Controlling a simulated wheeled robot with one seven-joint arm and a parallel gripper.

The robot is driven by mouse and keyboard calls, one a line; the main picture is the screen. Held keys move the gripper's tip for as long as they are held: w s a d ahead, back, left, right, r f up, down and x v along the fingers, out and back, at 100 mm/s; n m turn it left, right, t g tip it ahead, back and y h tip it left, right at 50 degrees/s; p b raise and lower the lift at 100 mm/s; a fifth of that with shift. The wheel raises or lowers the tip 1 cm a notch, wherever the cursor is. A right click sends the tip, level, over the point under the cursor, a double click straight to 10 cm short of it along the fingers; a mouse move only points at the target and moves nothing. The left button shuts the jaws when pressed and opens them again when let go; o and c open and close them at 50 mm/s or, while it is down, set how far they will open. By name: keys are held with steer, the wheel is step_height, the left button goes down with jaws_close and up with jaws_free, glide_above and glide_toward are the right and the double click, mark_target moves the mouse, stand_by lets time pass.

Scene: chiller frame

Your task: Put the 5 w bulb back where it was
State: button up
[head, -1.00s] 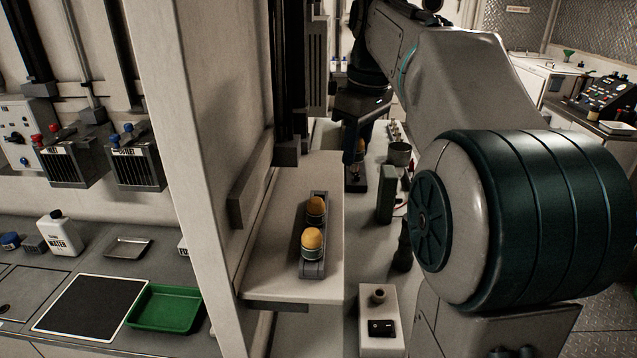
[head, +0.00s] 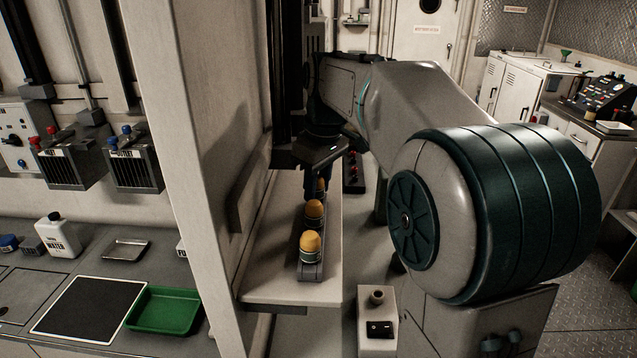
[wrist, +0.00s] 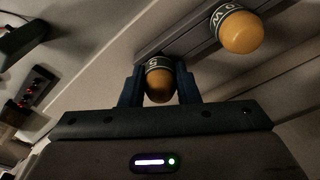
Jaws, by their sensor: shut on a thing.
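My gripper (head: 320,178) is shut on an orange-yellow bulb with a dark band, the 5 w bulb (wrist: 159,82). In the wrist view a "5" shows on its band between the two fingers (wrist: 159,90). In the head view the bulb is mostly hidden by my gripper, at the far end of the grey rack (head: 312,271). The rack also shows in the wrist view (wrist: 187,30). I cannot tell whether the bulb is seated in it. Two similar bulbs stand in the rack, a middle one (head: 314,211) and a near one (head: 310,244). One bulb (wrist: 240,31) with a "W" on its band shows in the wrist view.
The rack lies on a pale shelf (head: 270,288) beside a tall wall panel (head: 185,150) on the left. A pale box with a black switch (head: 377,318) stands right of the shelf. A green tray (head: 164,309) lies on the lower left bench.

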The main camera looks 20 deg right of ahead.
steer(key=shift+f, duration=0.1)
steer(key=o, duration=1)
steer(key=shift+o, duration=0.2)
step_height(320, 180, up, 12)
steer(key=s+p, duration=0.1)
steer(key=shift+d, duration=0.45)
